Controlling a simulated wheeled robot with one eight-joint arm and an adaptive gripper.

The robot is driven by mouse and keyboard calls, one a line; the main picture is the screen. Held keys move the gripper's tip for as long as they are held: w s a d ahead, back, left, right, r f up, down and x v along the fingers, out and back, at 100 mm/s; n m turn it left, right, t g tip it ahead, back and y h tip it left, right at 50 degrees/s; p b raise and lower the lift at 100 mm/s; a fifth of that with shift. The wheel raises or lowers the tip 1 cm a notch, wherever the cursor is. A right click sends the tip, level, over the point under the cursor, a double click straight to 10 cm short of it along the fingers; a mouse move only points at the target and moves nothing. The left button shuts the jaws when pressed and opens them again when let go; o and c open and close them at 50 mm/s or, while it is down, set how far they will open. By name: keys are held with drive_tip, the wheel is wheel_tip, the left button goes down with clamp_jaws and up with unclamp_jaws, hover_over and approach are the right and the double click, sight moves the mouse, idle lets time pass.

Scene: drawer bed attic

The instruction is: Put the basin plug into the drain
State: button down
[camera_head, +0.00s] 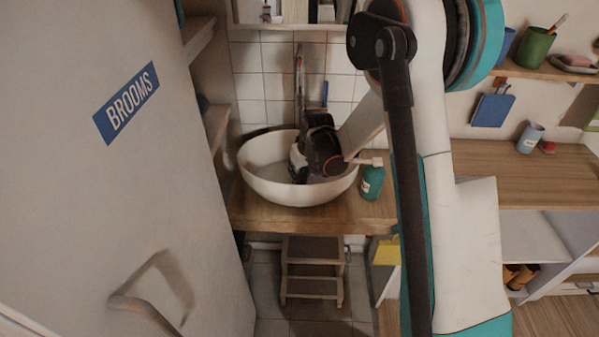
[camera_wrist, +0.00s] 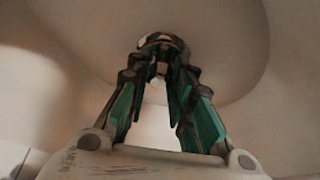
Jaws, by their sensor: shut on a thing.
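The white round basin (camera_head: 297,194) stands on a wooden counter. My gripper (camera_wrist: 162,62) reaches down into it, and its fingertips are hidden behind the basin's near wall in the head view. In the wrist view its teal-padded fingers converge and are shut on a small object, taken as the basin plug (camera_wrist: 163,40). A dark, partly shiny round shape shows at the fingertips, close to the basin floor. Plug and drain cannot be told apart there, and I cannot tell whether the plug sits in the drain.
A teal soap bottle (camera_head: 372,183) stands right of the basin on the counter (camera_head: 270,216). A tap (camera_head: 300,85) rises behind the basin. A door marked BROOMS (camera_head: 150,190) fills the left. A step stool (camera_head: 312,270) stands below.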

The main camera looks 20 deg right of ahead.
drive_tip(key=c, duration=1.4)
unclamp_jaws()
drive_tip(key=shift+f, duration=0.1)
drive_tip(key=shift+r, duration=0.25)
drive_tip(key=s+r+m+t+p, duration=0.1)
drive_tip(key=s+r+p, duration=0.1)
drive_tip(key=s+r, duration=0.85)
drive_tip(key=s+r+p, duration=0.2)
drive_tip(key=s+r, duration=0.5)
drive_tip(key=r, duration=0.7)
drive_tip(key=shift+m+t+h, duration=0.4)
drive_tip(key=shift+m+t, duration=0.3)
drive_tip(key=shift+t, duration=0.1)
drive_tip(key=s, duration=0.5)
drive_tip(key=s+r, duration=0.1)
drive_tip(key=s, duration=0.4)
drive_tip(key=s+r, duration=0.1)
drive_tip(key=s, duration=0.5)
